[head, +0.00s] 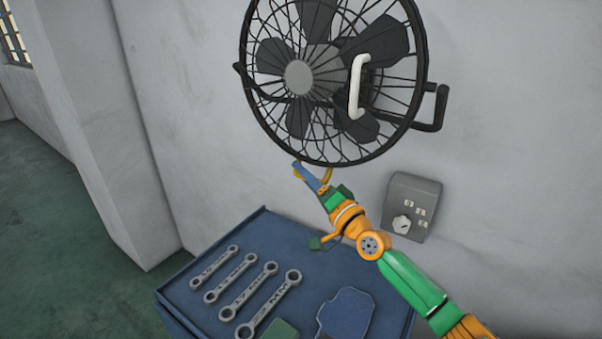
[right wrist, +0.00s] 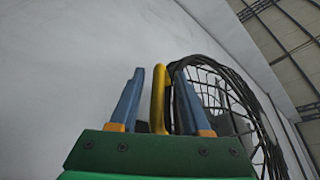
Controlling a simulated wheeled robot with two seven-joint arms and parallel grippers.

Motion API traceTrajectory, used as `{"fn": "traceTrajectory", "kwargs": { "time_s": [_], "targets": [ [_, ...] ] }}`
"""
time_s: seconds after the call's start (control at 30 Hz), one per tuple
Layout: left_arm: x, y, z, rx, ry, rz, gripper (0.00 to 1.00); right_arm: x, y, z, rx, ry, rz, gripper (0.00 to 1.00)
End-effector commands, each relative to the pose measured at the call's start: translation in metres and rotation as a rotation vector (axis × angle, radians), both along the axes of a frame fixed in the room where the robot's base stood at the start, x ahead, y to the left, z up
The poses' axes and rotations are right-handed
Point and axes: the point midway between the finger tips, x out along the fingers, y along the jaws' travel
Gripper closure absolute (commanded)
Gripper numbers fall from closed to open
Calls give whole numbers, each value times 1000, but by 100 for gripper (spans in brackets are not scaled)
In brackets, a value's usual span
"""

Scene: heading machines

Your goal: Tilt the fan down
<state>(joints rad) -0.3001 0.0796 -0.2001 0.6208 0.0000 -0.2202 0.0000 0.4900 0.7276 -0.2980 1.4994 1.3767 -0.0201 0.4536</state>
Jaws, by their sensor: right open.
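The black wire-caged fan (head: 299,77) is mounted at the wall in the upper middle of the head view. A white handle (head: 355,88) stands upright at the right of its cage. My right gripper (head: 313,172) is open just below the cage's lower rim, its blue fingers pointing up and left. In the right wrist view, the cage (right wrist: 240,95) rises behind and to the right of the right finger. A yellow bar shows between the fingers; I cannot tell what it belongs to or whether the fingers touch the cage. My left gripper is out of view.
A grey control box (head: 410,205) with a knob is on the wall at right. A blue cabinet (head: 262,232) below holds several wrenches (head: 268,305) and a blue item (head: 345,314). The wall left of the fan is clear. Green floor lies at left.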

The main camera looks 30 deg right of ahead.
Motion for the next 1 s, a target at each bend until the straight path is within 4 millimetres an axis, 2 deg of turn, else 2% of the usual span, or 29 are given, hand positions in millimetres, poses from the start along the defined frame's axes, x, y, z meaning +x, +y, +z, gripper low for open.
{"fn": "traceTrajectory", "kwargs": {
  "time_s": [0.03, 0.2, 0.53, 0.57, 0.7, 0.73, 1.0],
  "targets": [
    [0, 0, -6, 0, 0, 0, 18, 6, 1, -1, 2, -2, -1, 53],
    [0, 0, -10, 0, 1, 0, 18, 19, 4, 2, 0, 0, 1, 53],
    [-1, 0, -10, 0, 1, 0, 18, 22, 5, 4, -3, 1, 1, 53],
    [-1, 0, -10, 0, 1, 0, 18, 22, 5, 4, -3, 1, 1, 58],
    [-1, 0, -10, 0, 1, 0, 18, 22, 5, 3, -3, 2, 0, 96],
    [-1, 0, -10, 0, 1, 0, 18, 22, 5, 3, -2, 3, 1, 100],
    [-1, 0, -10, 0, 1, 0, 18, 22, 5, 2, -2, 6, 2, 100]
  ]
}}
